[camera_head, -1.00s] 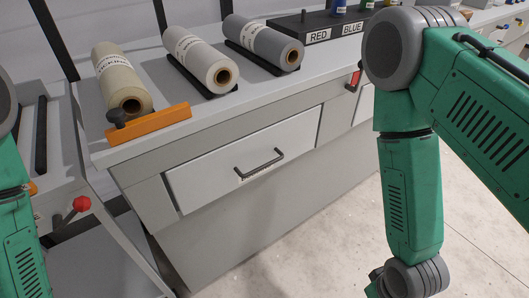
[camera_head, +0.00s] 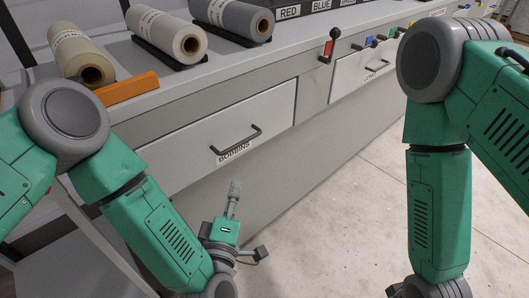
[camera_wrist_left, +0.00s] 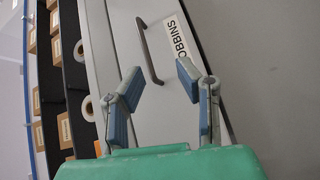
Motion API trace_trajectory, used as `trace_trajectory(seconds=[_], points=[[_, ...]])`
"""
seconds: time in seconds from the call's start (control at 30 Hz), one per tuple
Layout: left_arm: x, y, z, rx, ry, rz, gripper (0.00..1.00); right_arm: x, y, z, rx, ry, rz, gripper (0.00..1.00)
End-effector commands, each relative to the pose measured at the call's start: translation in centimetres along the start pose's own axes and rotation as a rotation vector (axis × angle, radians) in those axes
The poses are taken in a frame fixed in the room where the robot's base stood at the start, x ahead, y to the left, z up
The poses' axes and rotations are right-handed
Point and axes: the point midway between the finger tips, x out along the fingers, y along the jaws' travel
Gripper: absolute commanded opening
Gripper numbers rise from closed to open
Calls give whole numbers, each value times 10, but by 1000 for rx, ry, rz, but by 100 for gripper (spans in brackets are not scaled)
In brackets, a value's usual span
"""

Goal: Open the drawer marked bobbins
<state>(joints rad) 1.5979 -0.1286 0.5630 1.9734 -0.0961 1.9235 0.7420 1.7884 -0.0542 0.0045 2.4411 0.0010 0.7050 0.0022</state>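The drawer marked BOBBINS (camera_head: 195,143) is a pale front under the worktop, and it looks shut. Its dark bar handle (camera_head: 237,146) sits just above the BOBBINS label (camera_head: 234,152). My left gripper (camera_head: 235,188) is in front of and below the drawer, pointing up toward it. In the left wrist view my left gripper (camera_wrist_left: 160,80) is open, its two blue-padded fingers spread. The handle (camera_wrist_left: 148,48) shows beyond and partly between the fingertips; nothing is held. The label (camera_wrist_left: 180,38) is beside it.
A second drawer (camera_head: 375,68) with a label lies to the right, below a red lever (camera_head: 328,47) and coloured knobs. Fabric rolls (camera_head: 170,35) and an orange bar (camera_head: 127,88) lie on the worktop. The floor (camera_head: 345,215) in front is clear.

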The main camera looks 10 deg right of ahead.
Motion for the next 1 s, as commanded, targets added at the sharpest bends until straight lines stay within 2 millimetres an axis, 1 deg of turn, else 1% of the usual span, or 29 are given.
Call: trace_trajectory(seconds=[0.03,0.1,0.27,0.37,0.7,0.83,1.0], points=[[3,5,0,-44,37,36,30,4,0,0,0,1,0,0],[6,14,-1,-85,70,72,30,5,0,0,-1,1,0,0],[18,19,-4,-102,86,93,30,8,0,0,-1,2,0,0],[34,21,-5,-100,85,93,30,11,0,0,-1,2,0,0],[105,24,-12,-98,86,90,30,29,0,1,-1,2,0,0],[125,26,-13,-98,85,88,30,34,0,1,-1,1,0,0],[140,28,-14,-98,84,86,30,37,0,1,-1,1,0,0]])
